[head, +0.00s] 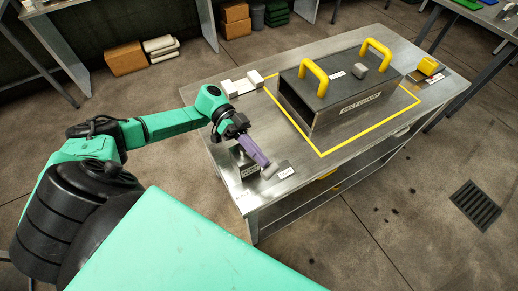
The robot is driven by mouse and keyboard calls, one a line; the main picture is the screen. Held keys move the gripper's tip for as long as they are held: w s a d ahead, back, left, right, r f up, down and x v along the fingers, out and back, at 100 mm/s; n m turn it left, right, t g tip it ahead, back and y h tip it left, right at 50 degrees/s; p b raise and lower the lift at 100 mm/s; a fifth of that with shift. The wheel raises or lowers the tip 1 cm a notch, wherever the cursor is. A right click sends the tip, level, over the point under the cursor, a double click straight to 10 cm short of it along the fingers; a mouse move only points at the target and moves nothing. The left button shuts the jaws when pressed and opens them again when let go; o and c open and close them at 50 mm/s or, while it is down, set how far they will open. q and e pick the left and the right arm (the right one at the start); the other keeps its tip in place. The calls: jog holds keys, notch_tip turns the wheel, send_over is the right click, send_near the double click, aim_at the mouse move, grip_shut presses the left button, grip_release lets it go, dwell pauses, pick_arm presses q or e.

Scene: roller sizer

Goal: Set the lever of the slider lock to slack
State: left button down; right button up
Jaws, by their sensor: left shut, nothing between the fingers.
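A small metal block with a printed label (244,165) sits at the near left corner of the metal table; it looks like the slider lock, but the print is too small to read. A small plate (286,172) lies just right of it. My left gripper (269,169) reaches down over the block, its purple body slanting down to the right. It is shut and empty, with its tip close to the block and the plate. The lever is not clearly visible, and I cannot tell its setting or whether the gripper touches it. My right gripper is not in view.
A dark metal box (335,95) with two yellow handles (313,82) stands inside a yellow outline on the table (330,168). White blocks (242,84) lie at the back left edge, and a yellow-topped part (428,66) at the far right.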

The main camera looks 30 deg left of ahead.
pick_arm(q)
jog(key=shift+w+a, duration=0.1)
jog(key=shift+a, duration=0.1)
jog(key=b+v, duration=0.5)
jog(key=v, duration=0.6)
jog(key=shift+a+b, duration=0.3)
jog(key=shift+b, duration=0.05)
